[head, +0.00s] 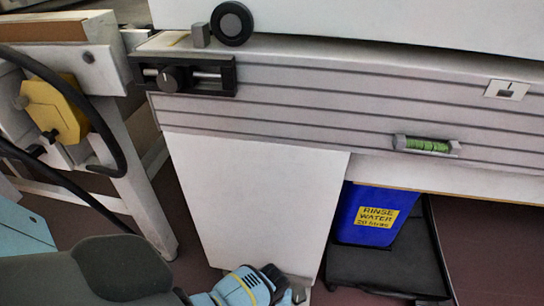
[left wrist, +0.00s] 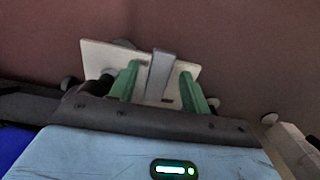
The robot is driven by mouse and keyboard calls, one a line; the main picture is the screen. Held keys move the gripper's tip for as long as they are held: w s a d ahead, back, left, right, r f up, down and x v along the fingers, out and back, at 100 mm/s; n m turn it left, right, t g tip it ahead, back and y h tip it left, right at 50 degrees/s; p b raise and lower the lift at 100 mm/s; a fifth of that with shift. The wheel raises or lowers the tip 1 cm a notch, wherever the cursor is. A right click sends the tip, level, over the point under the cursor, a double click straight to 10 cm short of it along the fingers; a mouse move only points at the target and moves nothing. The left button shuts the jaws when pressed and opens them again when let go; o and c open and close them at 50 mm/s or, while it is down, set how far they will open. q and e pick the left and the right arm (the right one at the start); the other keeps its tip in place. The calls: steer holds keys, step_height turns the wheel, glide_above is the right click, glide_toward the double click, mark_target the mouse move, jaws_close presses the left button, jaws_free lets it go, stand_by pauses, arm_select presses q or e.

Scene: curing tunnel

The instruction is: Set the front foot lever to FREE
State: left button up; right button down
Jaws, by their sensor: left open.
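In the left wrist view a grey upright lever (left wrist: 160,76) stands in front of a white plate (left wrist: 98,56) with small dark marks that I cannot read. The two green fingers of my left gripper (left wrist: 160,70) are open, one on each side of the lever, with gaps between. In the head view the blue body of my left gripper (head: 248,286) is low at the bottom edge, at the foot of the white leg panel (head: 255,190). Its fingertips and the lever are mostly hidden there. My right gripper is in neither view.
A blue rinse water container (head: 362,214) stands on a black tray (head: 385,270) right of the panel. The grey ribbed beam (head: 320,95) crosses above, with a green level vial (head: 427,144). At left are a yellow box (head: 52,108) and black cables (head: 100,125).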

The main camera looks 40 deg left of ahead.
arm_select(q)
step_height(320, 180, up, 6)
steer(key=p, duration=0.3)
steer(key=shift+w+r+p, duration=0.1)
steer(key=shift+p, duration=0.3)
steer(key=shift+r+p, duration=0.3)
steer(key=shift+r, duration=0.2)
steer(key=shift+f, duration=0.1)
